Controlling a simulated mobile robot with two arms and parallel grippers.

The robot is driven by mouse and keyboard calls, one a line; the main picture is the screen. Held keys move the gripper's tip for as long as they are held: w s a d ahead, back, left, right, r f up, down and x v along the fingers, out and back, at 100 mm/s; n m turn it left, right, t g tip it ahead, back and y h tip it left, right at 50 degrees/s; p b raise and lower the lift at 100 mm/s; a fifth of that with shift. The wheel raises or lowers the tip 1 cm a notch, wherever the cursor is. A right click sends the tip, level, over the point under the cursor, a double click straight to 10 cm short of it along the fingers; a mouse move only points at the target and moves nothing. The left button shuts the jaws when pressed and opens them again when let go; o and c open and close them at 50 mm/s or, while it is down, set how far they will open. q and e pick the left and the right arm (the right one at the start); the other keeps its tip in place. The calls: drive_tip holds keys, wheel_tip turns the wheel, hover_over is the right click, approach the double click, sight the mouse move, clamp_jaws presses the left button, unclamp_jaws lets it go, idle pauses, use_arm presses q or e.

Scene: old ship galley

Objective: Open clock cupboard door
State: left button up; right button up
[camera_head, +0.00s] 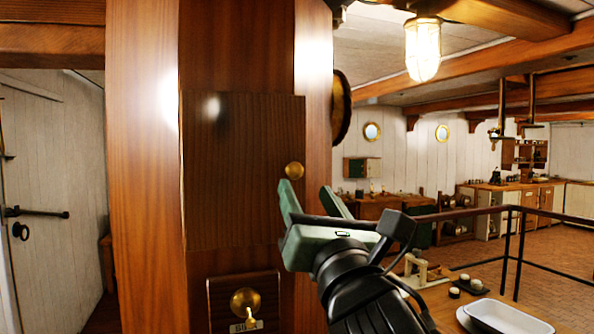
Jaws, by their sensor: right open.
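The cupboard door (235,165) is a dark brown wooden panel on the tall wooden column in the middle left. It looks shut or nearly so. A round brass knob (294,170) sits near its right edge. My right gripper (308,187) has green fingers, spread apart and empty. Its left fingertip is just below the knob in the picture; I cannot tell whether they touch. The right fingertip is to the right of the knob. My left gripper is not in view.
Below the door is a smaller wooden plate with a brass knob (245,300) and a tag. A round brass-edged object (341,108) juts from the column's right side. A dark railing (510,210) and a white tray (508,318) are at right. A white door (50,200) stands left.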

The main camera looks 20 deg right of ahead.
sight(296, 175)
drive_tip(key=p+x, duration=0.2)
drive_tip(key=x, duration=0.5)
drive_tip(key=shift+w, duration=0.15)
drive_tip(key=shift+f, duration=0.1)
clamp_jaws()
idle(1.1)
